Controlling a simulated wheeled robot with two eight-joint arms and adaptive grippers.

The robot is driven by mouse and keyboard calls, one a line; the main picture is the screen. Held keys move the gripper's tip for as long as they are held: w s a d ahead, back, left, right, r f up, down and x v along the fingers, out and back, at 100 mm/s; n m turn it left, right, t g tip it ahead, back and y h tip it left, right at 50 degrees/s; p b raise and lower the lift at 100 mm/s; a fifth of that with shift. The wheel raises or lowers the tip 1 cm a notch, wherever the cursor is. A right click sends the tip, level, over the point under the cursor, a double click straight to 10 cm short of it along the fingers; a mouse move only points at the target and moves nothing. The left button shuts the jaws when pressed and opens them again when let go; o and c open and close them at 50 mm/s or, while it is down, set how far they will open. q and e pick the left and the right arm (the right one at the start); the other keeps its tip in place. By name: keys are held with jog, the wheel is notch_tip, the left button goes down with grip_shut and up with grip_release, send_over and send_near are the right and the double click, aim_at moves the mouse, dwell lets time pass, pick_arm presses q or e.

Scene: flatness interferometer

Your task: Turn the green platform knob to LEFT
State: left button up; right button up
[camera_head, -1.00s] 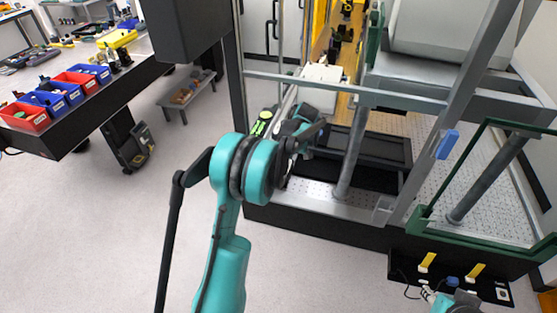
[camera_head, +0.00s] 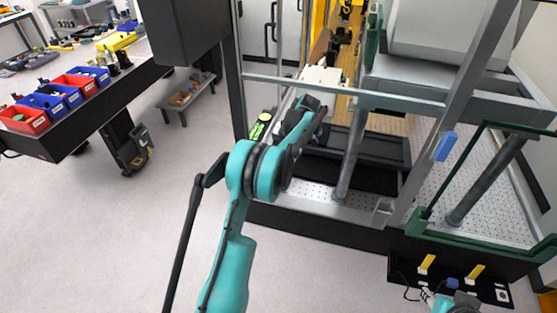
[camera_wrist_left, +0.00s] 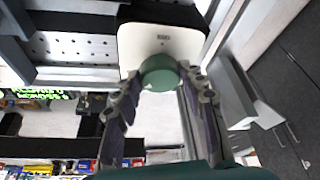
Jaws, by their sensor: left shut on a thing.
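The green knob (camera_wrist_left: 160,73) sits on a white plate (camera_wrist_left: 143,42) with a small dark label, too small to read. In the left wrist view my left gripper (camera_wrist_left: 158,88) has its two fingers on either side of the knob, closed on it. Which way the knob points cannot be told. In the head view my left arm reaches to the metal frame, and its own links hide the knob and the fingers. Only a small teal part of my right arm shows at the bottom right; its gripper is out of view.
Grey frame bars (camera_head: 345,95) and a round post (camera_head: 354,150) stand close to the right of my left arm. A white block (camera_head: 322,76) lies behind. A bench with red and blue bins (camera_head: 75,82) stands at the left.

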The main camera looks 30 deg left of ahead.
dwell(0.4)
pick_arm(q)
jog(key=o, duration=1.1)
jog(key=shift+o, duration=0.2)
jog(key=shift+r, duration=0.1)
jog(key=w+d, duration=0.7)
jog(key=d, duration=0.3)
jog(key=shift+r, duration=0.4)
jog(key=shift+d, duration=0.1)
